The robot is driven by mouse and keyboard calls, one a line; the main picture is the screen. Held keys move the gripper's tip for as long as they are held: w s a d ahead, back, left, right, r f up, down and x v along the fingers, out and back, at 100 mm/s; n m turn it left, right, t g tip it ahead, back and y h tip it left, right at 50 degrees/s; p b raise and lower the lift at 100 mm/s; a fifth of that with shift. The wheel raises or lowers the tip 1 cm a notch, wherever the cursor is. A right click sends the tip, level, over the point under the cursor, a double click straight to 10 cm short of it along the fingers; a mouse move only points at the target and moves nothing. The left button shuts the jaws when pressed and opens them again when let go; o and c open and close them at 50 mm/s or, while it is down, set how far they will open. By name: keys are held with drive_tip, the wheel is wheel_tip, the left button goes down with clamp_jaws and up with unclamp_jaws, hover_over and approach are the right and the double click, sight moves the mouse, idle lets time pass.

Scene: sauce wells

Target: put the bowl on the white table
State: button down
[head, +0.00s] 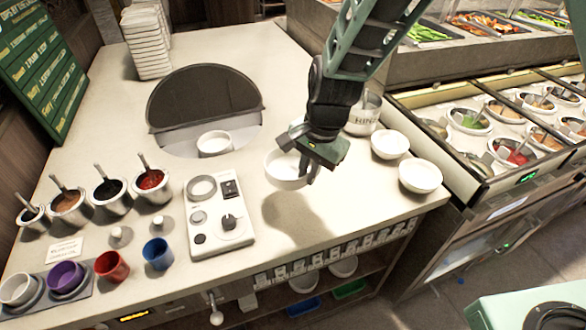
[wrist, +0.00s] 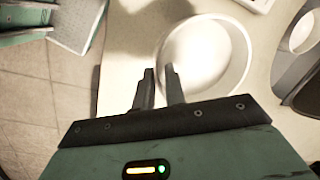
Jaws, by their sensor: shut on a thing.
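My gripper (head: 306,170) is shut on the rim of a white bowl (head: 283,172) and holds it roughly upright above the white table (head: 350,215), with a shadow on the surface below. In the wrist view the two fingers (wrist: 160,82) pinch the near left part of the bowl's rim (wrist: 241,70). The bowl looks empty there. Its far right side in the head view is partly hidden behind my gripper.
Two white bowls (head: 390,144) (head: 420,176) stand to the right, by a pot (head: 364,114). Another sits in the dark-lidded opening (head: 214,143). A control panel (head: 218,212), sauce pots (head: 110,194) and coloured cups (head: 158,253) are left. The table's front middle is clear.

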drive_tip(key=shift+f, duration=3.9)
drive_tip(key=shift+f, duration=0.1)
drive_tip(key=c, duration=1.5)
unclamp_jaws()
drive_tip(key=shift+o, duration=0.2)
wheel_tip(320, 180, up, 12)
drive_tip(key=d, duration=0.2)
drive_tip(key=s+d+r+n, duration=0.2)
drive_tip(key=s+r+n, duration=0.2)
drive_tip(key=s+n, duration=0.4)
drive_tip(key=s+d+r+n+h, duration=0.1)
drive_tip(key=s+d+r+n, duration=0.2)
drive_tip(key=s+n, duration=0.5)
drive_tip(key=s, duration=0.6)
drive_tip(key=shift+d+r, duration=0.2)
drive_tip(key=shift+r, duration=0.15)
